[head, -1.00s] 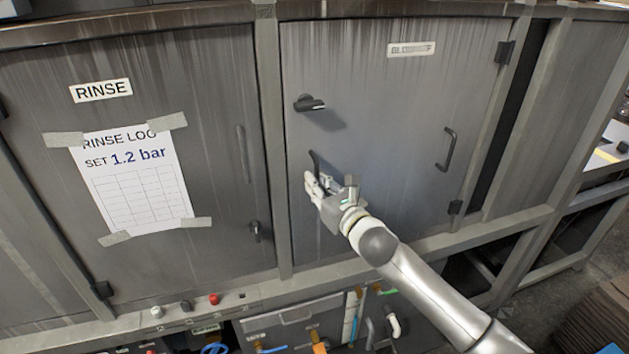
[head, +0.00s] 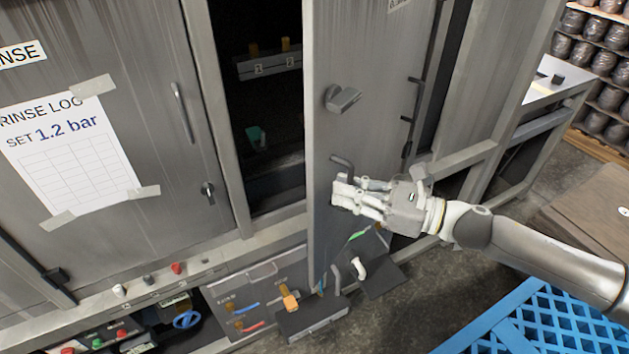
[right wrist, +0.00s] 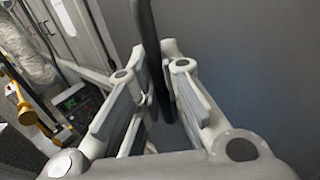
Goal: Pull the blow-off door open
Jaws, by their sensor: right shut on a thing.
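The blow-off door (head: 375,60) is grey, hinged on its right side and stands partly open, its free left edge swung out toward me. A dark opening shows to its left. My right gripper (head: 345,190) is shut on the dark bar handle (head: 342,161) low near the free edge. In the right wrist view the handle (right wrist: 153,60) runs between the fingers. A grey latch knob (head: 342,98) sits above the handle. My left gripper is not in view.
Inside the opening are a shelf (head: 268,65) and a green item (head: 256,138). The closed rinse door (head: 160,60) is at left. Below are a control rail with a red button (head: 176,268) and open compartments. A blue crate (head: 540,315) stands at the lower right.

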